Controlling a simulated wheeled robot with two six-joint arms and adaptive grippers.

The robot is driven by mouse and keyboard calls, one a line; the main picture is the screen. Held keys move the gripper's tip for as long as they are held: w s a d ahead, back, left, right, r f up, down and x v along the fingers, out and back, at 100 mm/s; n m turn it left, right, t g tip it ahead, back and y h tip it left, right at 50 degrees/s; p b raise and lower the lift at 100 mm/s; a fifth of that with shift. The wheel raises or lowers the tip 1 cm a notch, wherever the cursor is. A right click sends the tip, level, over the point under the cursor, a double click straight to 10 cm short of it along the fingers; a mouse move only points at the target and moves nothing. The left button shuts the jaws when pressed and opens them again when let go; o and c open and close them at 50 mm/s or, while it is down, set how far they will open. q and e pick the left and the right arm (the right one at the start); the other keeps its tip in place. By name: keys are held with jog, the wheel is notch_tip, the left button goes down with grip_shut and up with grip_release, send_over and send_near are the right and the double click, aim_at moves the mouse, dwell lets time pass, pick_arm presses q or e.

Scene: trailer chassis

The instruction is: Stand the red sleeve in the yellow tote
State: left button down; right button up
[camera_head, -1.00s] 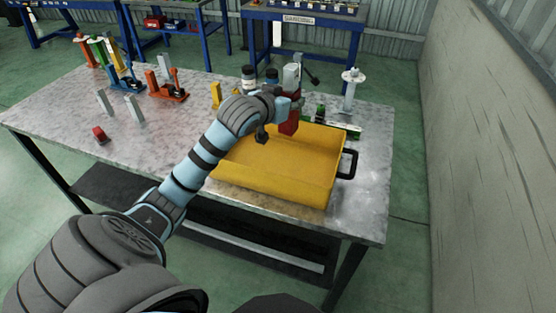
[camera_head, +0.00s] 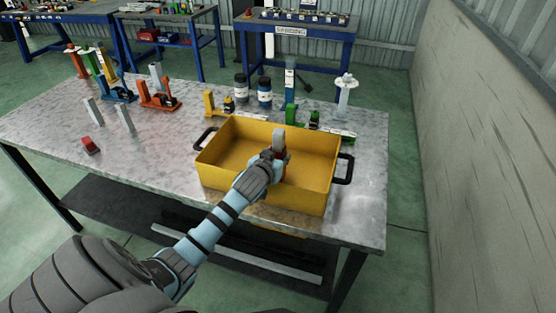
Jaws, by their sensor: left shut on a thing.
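The yellow tote (camera_head: 308,196) stands on the metal table with its black handles at the left and right ends. My left gripper (camera_head: 279,158) is over the inside of the tote, right of its middle, and is shut on the red sleeve (camera_head: 284,155). Only a small part of the sleeve shows, as the gripper and wrist cover most of it. I cannot tell whether its lower end touches the tote floor. A light grey piece rises just above the gripper. My right gripper is not in view.
On the metal table (camera_head: 160,139), a small red piece (camera_head: 90,145) lies at the left near upright grey pieces. The rest of the tote's interior looks empty.

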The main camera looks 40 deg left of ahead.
pick_arm(q)
jog(key=shift+f, duration=0.25)
jog(key=c, duration=1.1)
grip_release()
jog(key=shift+r, duration=0.1)
jog(key=shift+s+r, duration=0.1)
jog(key=p+v, duration=0.2)
jog(key=v, duration=0.9)
jog(key=shift+s+d+r, duration=0.1)
jog(key=shift+s+d, duration=0.1)
jog(key=shift+s, duration=0.2)
